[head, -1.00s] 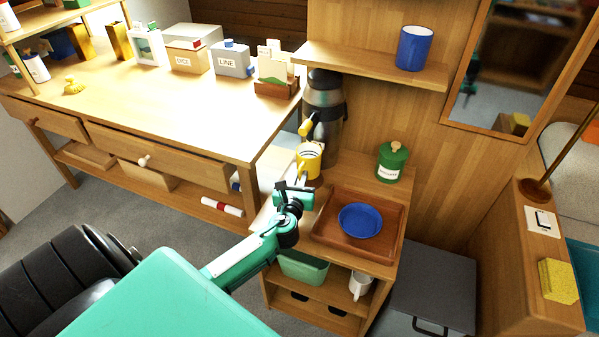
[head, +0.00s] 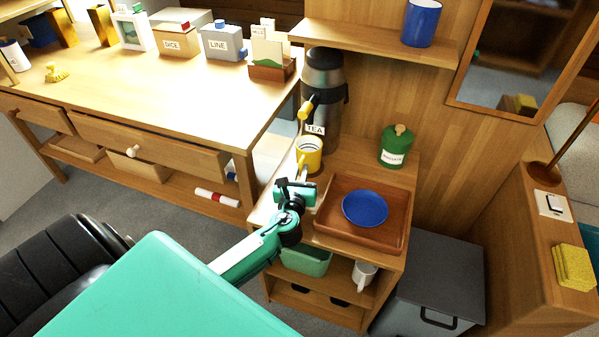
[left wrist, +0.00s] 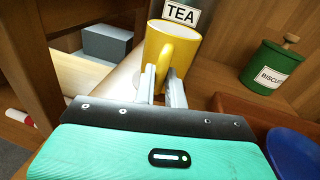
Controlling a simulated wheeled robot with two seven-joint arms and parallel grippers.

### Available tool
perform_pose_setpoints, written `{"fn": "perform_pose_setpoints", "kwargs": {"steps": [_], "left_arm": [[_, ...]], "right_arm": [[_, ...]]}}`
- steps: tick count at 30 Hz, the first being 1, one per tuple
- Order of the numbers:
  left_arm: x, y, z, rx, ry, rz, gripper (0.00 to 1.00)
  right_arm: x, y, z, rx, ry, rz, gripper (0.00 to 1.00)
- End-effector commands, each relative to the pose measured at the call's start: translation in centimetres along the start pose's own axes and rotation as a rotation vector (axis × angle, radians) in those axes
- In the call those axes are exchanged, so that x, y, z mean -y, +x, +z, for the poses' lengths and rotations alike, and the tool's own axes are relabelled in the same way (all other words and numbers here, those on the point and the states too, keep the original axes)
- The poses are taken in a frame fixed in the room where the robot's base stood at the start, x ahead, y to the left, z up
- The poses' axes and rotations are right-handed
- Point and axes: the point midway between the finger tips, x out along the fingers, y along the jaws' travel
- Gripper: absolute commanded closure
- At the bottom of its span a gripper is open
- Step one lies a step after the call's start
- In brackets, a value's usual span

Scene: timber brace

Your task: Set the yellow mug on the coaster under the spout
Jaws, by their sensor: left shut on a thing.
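The yellow mug (head: 308,160) is upright beside the front of the dark grey tea flask (head: 322,75), below its yellow-tipped spout (head: 305,108). It also shows in the left wrist view (left wrist: 178,45), in front of the TEA label (left wrist: 181,14). My left gripper (head: 301,176) is shut on the mug's handle, with its two fingers (left wrist: 162,85) on either side of it. I cannot tell whether the mug's base touches anything. My right gripper is not in view.
A wooden tray (head: 325,222) with a blue bowl (head: 365,208) stands right of the gripper on the cabinet top. A green biscuit jar (head: 394,147) stands behind the tray. A shelf with a blue mug (head: 421,22) hangs above. A workbench (head: 200,100) is at left.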

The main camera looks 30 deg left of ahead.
Motion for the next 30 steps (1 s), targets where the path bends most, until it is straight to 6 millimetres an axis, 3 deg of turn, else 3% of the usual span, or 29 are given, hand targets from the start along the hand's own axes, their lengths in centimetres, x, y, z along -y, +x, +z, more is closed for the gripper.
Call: {"fn": "perform_pose_setpoints", "kwargs": {"steps": [6, 7, 9, 10, 21, 26, 30], "left_arm": [[0.0, 0.0, -0.3, 0.001, 0.0, 0.0, 1.0], [0.0, 0.0, -0.3, 0.0, 0.0, 0.0, 0.82], [0.0, 0.0, -0.3, 0.0, 0.0, 0.0, 0.69], [0.0, 0.0, -0.3, 0.0, 0.0, 0.0, 0.66], [0.0, 0.0, 0.1, 0.0, -0.001, 0.0, 0.66], [0.0, -2.3, 0.0, -0.003, -0.001, -0.001, 0.66], [0.0, -5.3, -0.1, -0.004, -0.001, -0.002, 0.66]], "right_arm": [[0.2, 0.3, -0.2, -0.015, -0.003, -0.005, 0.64], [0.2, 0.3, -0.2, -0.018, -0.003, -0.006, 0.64], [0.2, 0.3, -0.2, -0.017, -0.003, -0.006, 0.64], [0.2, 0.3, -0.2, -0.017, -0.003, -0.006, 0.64], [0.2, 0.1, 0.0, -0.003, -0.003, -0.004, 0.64], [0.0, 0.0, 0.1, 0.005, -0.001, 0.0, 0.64], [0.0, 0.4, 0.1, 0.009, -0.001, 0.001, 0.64]]}}
